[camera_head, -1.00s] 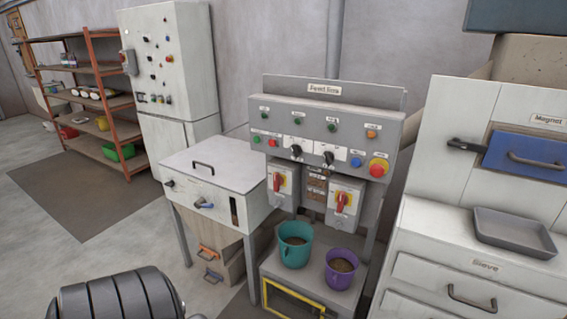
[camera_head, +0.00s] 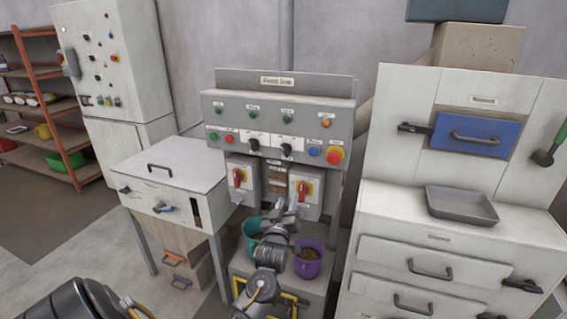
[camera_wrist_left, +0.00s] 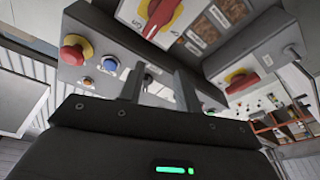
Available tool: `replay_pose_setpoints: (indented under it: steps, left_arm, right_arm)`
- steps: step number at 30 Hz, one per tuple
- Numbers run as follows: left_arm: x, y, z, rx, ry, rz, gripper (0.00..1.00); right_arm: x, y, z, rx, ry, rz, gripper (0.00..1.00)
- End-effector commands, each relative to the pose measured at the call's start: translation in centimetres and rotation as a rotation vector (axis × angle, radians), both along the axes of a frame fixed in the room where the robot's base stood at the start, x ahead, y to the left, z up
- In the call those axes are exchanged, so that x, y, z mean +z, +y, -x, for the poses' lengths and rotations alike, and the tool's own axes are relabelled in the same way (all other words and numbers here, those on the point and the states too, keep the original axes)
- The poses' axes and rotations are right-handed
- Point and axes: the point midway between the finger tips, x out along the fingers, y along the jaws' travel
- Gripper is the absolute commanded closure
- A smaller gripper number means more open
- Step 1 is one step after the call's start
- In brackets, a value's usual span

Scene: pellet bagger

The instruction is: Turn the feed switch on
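The grey control panel (camera_head: 275,120) has two dark selector knobs, the left knob (camera_head: 253,144) and the right knob (camera_head: 287,149), with lamps and buttons around them. Below it are two red rotary switches on yellow plates, the left one (camera_head: 240,178) and the right one (camera_head: 303,189). I cannot read which is the feed switch. My left gripper (camera_head: 283,207) is in front of and below the panel, between the rotary switches in the picture. In the wrist view its fingers (camera_wrist_left: 158,80) are apart and empty, with a rotary switch (camera_wrist_left: 241,80) beyond. My right gripper is out of view.
A teal bucket (camera_head: 252,228) and a purple bucket (camera_head: 309,262) stand on the low stand under the panel, close to my arm. A red emergency button (camera_head: 335,155) sits at the panel's right end. A grey tray (camera_head: 460,205) lies on the cabinet at right.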

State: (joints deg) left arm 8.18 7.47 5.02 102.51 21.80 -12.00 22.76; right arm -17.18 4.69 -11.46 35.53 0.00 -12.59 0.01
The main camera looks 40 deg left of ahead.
Motion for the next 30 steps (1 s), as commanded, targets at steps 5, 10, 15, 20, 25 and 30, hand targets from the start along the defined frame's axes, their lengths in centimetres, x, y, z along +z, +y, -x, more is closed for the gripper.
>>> replay_pose_setpoints:
  steps: [5,10,15,20,25,30]
  left_arm:
    - [7.1,1.5,1.5,0.037,-0.174,0.032,0.66]
    - [8.4,1.8,1.9,0.044,-0.206,0.039,0.66]
    - [8.9,2.3,0.9,0.042,-0.204,0.037,0.66]
    - [10.0,3.6,-1.4,0.043,-0.202,0.037,0.66]
    - [11.0,5.2,-4.0,0.043,-0.202,0.036,0.66]
    - [11.6,6.3,-5.9,0.041,-0.200,0.037,0.66]
  right_arm:
    - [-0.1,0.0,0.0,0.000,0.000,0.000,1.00]
    - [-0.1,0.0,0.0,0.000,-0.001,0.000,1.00]
    - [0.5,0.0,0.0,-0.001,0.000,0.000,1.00]
    - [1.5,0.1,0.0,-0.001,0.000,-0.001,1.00]
    - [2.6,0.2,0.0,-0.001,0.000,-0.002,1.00]
    - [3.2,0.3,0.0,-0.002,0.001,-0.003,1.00]
